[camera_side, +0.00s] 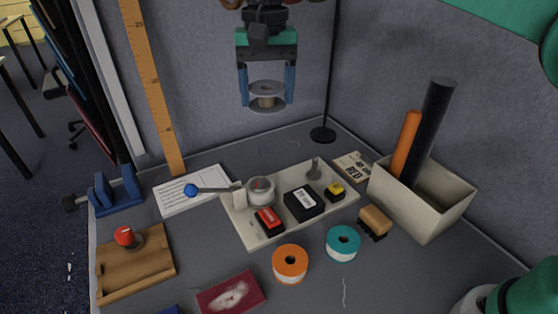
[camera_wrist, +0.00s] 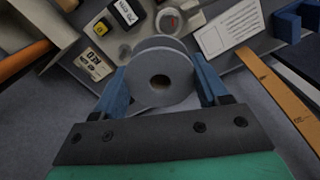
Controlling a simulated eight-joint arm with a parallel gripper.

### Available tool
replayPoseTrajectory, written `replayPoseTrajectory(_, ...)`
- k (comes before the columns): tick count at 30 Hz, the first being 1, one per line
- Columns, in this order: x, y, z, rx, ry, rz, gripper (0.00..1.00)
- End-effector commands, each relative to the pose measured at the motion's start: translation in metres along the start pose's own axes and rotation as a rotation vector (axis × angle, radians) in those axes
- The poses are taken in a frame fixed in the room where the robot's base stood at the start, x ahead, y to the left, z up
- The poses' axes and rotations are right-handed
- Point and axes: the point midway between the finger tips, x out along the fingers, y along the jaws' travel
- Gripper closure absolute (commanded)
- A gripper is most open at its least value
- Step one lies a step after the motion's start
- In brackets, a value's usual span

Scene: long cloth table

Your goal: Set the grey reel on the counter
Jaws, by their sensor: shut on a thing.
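My gripper (camera_side: 267,88) is shut on the grey reel (camera_side: 267,88), one blue finger on each side of it. In the side view the reel hangs upright in the air, well above the table near the back wall. Its flanges are grey and a tan core shows between them. In the wrist view the reel (camera_wrist: 161,75) sits between the fingers, with the hole in its flange facing the camera. The counter may be the grey cloth table surface (camera_side: 205,265); nothing else in view is clearly a counter.
A cream tray (camera_side: 251,236) holds a round gauge, a black box and small blocks. Orange (camera_side: 290,264) and teal (camera_side: 342,243) reels stand in front. A cream bin (camera_side: 440,212) with tubes is at right. A wooden board (camera_side: 150,273) lies left. A thin pole stands behind.

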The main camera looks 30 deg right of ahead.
Motion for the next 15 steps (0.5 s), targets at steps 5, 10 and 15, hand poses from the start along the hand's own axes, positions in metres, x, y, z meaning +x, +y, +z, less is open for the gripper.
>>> replayPoseTrajectory(5,0.005,-0.063,0.057,-0.01,0.0,0.0,0.84)
replayPoseTrajectory(10,0.008,-0.092,0.093,-0.004,0.001,0.0,0.84)
replayPoseTrajectory(15,0.021,-0.099,0.103,0.002,0.001,0.0,0.84)
